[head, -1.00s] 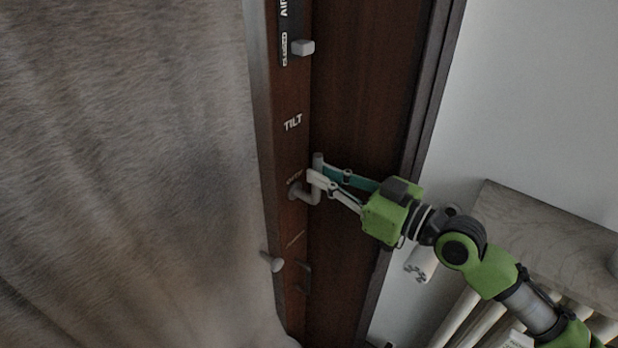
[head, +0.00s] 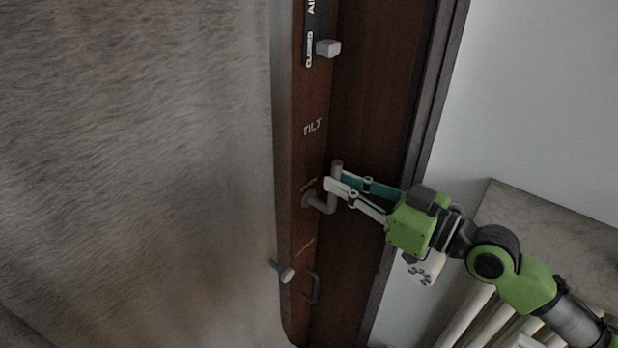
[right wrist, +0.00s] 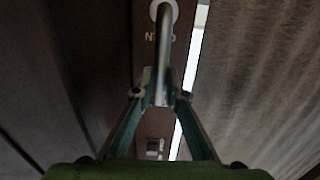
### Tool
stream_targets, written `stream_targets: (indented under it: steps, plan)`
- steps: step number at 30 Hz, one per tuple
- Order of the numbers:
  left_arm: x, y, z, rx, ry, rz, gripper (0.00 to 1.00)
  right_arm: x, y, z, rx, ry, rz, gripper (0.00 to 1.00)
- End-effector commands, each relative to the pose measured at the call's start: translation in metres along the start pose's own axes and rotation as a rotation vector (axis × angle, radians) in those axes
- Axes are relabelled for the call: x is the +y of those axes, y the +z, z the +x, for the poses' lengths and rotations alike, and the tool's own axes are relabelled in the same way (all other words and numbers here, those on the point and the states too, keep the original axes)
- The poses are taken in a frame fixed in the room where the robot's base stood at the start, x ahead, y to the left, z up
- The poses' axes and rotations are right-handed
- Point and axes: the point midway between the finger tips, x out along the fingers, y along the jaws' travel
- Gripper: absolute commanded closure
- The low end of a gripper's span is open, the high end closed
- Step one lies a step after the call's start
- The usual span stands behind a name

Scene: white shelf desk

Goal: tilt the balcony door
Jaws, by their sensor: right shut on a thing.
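The balcony door's brown edge (head: 308,110) runs down the middle of the head view, with the word TILT printed on it. A grey bent handle (head: 318,203) sits on this edge below the word; its free arm points up. My right gripper (head: 336,184) is shut on the handle's upright arm. In the right wrist view the handle (right wrist: 165,50) runs down between the gripper's fingers (right wrist: 160,97). A bright gap (right wrist: 193,60) shows along the edge there. My left gripper is not in view.
The dark frame (head: 375,90) stands to the right. A grey ledge (head: 560,235) over a white radiator (head: 468,312) lies at the lower right.

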Motion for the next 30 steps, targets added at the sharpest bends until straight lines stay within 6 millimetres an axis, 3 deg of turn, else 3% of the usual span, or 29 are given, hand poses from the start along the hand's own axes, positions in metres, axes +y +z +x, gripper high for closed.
stream_targets:
  steps: [1,19,20,23,30]
  plan:
    - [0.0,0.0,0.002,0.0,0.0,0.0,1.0,0.003,-0.009,-0.003,0.021,0.006,-0.01,1.0]
    - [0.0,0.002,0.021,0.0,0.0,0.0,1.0,0.002,-0.01,-0.027,0.023,0.005,-0.011,1.0]
    - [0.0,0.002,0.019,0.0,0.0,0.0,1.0,0.002,-0.011,-0.027,0.024,0.004,-0.01,0.82]
    - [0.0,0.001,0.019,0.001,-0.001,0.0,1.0,0.002,-0.011,-0.026,0.02,0.004,-0.009,0.58]
    - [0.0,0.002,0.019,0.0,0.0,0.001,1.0,0.002,-0.007,-0.026,0.014,0.003,-0.005,0.58]
